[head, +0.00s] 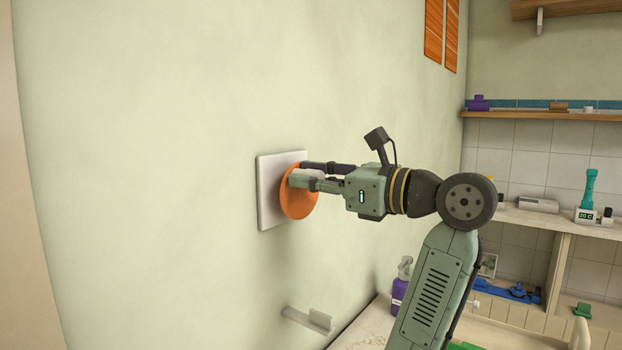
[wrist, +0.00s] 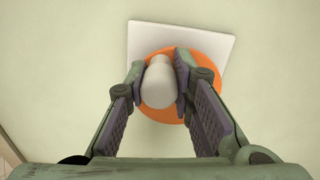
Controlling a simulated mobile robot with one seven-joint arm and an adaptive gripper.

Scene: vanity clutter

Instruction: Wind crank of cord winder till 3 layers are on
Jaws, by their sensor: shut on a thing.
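The cord winder is on the wall as a white square plate (head: 270,192) with an orange disc (head: 299,206) in front of it. In the wrist view the plate (wrist: 143,35) shows behind the disc (wrist: 212,59). A pale rounded crank knob (wrist: 158,84) stands out from the disc. My gripper (head: 306,176) is shut on the knob, with one finger on each side of it in the wrist view (wrist: 160,82). I cannot make out any cord or layers. The far side of the disc is hidden.
A small light ledge (head: 309,319) is on the wall below the winder. A purple bottle (head: 400,290) stands near my arm at the counter. Shelves (head: 560,116) and a cluttered counter lie to the right. The wall left of the winder is bare.

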